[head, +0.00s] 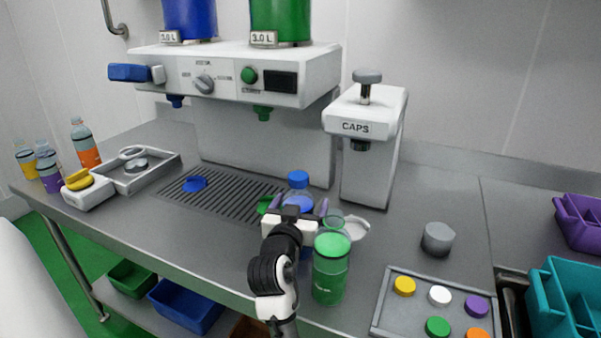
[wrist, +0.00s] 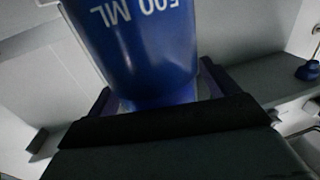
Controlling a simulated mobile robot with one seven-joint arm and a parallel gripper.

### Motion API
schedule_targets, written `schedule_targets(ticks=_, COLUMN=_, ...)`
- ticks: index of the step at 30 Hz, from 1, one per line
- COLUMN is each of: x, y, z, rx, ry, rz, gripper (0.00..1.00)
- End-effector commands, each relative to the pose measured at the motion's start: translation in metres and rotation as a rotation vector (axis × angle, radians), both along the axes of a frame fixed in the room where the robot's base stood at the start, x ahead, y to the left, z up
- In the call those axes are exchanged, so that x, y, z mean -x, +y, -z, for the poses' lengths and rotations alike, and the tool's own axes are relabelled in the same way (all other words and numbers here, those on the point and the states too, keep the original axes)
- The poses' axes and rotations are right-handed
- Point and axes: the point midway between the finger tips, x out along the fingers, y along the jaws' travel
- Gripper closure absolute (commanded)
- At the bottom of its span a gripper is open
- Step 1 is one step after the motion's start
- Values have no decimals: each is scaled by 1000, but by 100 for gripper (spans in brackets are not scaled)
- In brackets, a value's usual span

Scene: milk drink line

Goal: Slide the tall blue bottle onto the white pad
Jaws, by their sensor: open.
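The tall blue bottle (head: 299,203) with a blue cap stands on the steel counter near the right end of the drip grate, partly hidden behind my gripper. In the wrist view the blue bottle (wrist: 145,45), marked "500 ML", fills the upper middle. My gripper (head: 297,207) is open, with its purple fingers on either side of the bottle; whether they touch it I cannot tell. It also shows in the wrist view (wrist: 157,95). A round white pad (head: 358,229) lies on the counter to the right of the bottle, partly hidden by a clear greenish vessel (head: 336,220).
A green-lidded green container (head: 331,273) stands close in front and right of my gripper. A grey tray of coloured caps (head: 380,318) and a grey cylinder (head: 437,239) are farther right. The CAPS machine (head: 367,165) stands behind. The slotted grate (head: 225,194) holds a blue disc (head: 195,184).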

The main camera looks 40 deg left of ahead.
Motion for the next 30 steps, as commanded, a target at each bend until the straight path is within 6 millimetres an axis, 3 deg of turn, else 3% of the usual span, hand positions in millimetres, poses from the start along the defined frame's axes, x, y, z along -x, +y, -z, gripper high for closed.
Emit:
schedule_targets(ticks=21, x=1, y=0, z=-144, rx=-4, ry=-5, rz=-2, gripper=14)
schedule_targets(ticks=30, x=0, y=0, z=-185, rx=-3, ry=-3, rz=-1, gripper=14)
